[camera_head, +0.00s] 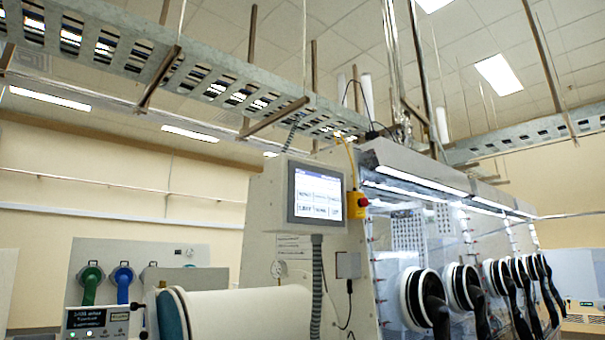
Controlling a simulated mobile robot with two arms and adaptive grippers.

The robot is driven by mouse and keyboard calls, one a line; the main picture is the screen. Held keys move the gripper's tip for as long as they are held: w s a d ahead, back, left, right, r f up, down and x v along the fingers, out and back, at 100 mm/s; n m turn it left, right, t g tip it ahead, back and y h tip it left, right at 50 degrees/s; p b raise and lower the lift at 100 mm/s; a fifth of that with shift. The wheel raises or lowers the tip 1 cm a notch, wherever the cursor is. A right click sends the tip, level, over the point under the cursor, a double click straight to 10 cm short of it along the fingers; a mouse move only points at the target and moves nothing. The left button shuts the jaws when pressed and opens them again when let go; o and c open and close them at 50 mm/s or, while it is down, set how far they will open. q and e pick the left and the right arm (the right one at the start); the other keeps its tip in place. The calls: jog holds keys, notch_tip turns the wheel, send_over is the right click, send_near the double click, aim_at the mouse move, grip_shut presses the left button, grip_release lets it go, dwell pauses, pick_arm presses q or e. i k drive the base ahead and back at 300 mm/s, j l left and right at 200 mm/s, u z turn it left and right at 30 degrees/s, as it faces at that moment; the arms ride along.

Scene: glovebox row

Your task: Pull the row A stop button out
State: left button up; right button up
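A red stop button (363,202) sits on a small yellow box (353,211) at the right edge of the touch screen, on the end of the glovebox. A yellow cable runs up from the box. The button looks small here, and I cannot tell whether it is pressed in or out. Neither of my grippers shows in the head view.
The touch screen (317,193) stands left of the button. Below it are a ribbed hose (317,285) and a large white cylinder (245,312). Black glove ports (425,299) line the glovebox front at right. Cable trays (240,95) hang overhead.

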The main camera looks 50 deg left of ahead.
aim_at(364, 202)
jog(key=u, duration=1.3)
